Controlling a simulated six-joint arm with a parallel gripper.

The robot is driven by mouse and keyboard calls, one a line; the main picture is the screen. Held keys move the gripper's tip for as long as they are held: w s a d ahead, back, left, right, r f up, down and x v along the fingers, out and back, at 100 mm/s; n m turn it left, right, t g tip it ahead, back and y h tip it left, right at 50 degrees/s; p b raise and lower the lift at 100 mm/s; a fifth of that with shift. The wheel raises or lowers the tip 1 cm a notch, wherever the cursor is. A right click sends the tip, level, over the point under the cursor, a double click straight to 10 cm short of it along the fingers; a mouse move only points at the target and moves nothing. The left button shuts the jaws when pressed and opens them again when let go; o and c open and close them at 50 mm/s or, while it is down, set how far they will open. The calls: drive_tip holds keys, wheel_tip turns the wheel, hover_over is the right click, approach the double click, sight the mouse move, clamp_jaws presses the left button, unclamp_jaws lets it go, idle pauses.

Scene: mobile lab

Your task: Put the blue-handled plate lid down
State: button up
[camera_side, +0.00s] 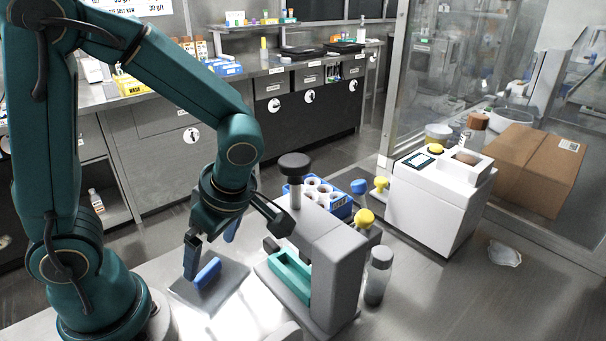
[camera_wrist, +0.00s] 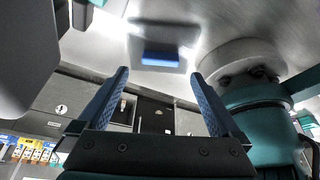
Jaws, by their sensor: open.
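The plate lid (camera_side: 232,277) is a flat grey square with a blue bar handle (camera_side: 207,273) on top. It lies flat on the light work surface, left of a grey press-like device. My gripper (camera_side: 211,258) is open and points down over the lid, its fingers near the handle. In the wrist view my gripper (camera_wrist: 159,74) has its two blue fingers wide apart with nothing between them. The blue handle (camera_wrist: 161,58) shows just past the fingertips, roughly centred between them, and the grey lid (camera_wrist: 160,35) lies behind it.
The grey device (camera_side: 338,250) with a green slot (camera_side: 290,272) stands close right of the lid. Behind it is a blue tube rack (camera_side: 340,207). A capped vial (camera_side: 378,275), a white machine (camera_side: 435,205) and a cardboard box (camera_side: 540,170) are farther right.

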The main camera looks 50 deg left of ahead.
drive_tip(key=d+r+m+t+h, duration=0.4)
drive_tip(key=r+m+t, duration=0.3)
drive_tip(key=m, duration=1.5)
wheel_tip(320, 180, up, 2)
drive_tip(key=shift+s+d+r+m, duration=0.1)
drive_tip(key=shift+s+d+m, duration=0.05)
drive_tip(key=shift+d+m, duration=0.2)
